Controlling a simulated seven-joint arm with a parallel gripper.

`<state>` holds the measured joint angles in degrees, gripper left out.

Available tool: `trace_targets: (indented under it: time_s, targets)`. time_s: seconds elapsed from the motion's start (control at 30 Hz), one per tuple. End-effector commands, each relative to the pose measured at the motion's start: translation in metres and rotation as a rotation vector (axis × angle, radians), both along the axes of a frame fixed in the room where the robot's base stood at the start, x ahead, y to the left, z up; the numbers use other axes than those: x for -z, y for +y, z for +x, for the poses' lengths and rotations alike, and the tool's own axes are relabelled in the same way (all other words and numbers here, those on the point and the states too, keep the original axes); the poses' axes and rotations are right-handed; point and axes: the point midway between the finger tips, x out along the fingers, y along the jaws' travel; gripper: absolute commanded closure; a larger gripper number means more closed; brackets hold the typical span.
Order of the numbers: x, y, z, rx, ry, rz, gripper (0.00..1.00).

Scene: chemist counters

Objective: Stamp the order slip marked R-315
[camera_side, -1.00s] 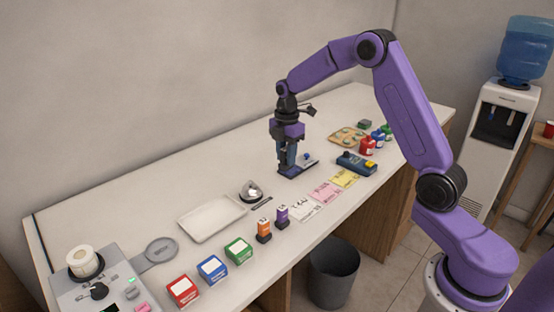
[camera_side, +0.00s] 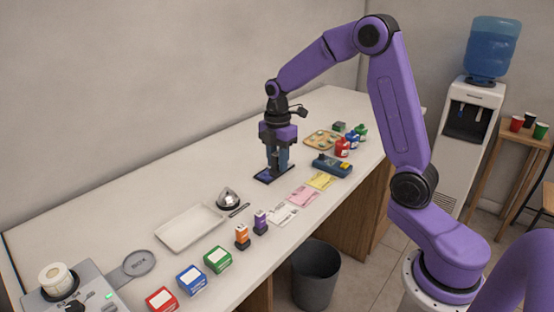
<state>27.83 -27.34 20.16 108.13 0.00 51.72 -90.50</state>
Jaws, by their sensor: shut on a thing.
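My gripper (camera_side: 277,164) points straight down over a flat dark blue pad (camera_side: 263,178) on the counter. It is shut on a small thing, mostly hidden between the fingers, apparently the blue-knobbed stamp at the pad. I cannot tell whether that thing touches the pad. Three kinds of slips lie in a row in front: white slips (camera_side: 282,214), a pink slip (camera_side: 303,196) and a yellow slip (camera_side: 321,181). Their markings are too small to read, so R-315 cannot be picked out. An orange stamp (camera_side: 242,237) and a purple stamp (camera_side: 260,222) stand left of the slips.
A blue device (camera_side: 332,166) with a yellow part sits right of the pad. A bell (camera_side: 228,199) and a white tray (camera_side: 190,227) lie left. Red, blue and green boxes (camera_side: 191,279) line the front left. Bottles (camera_side: 342,148) and a tan board (camera_side: 322,141) stand behind.

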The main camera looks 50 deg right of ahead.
Motion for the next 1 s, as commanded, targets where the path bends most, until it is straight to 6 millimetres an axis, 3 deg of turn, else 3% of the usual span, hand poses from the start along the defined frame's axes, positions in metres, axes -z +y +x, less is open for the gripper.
trace_targets:
  time_s: [0.03,0.07,0.1,0.37,0.57,0.8,1.0]
  targets:
    - [0.000,0.000,0.000,0.000,-0.001,0.000,0.94]
    - [0.000,0.000,0.000,0.000,-0.001,0.000,0.76]
    - [0.000,0.000,0.000,0.000,-0.001,0.000,0.89]
    - [0.001,-0.004,0.008,0.002,0.000,0.000,0.89]
    - [0.007,-0.022,0.043,0.004,0.001,0.000,0.89]
    - [0.022,-0.059,0.093,0.003,0.000,0.000,0.89]
    - [0.036,-0.091,0.122,0.002,0.000,0.000,0.89]
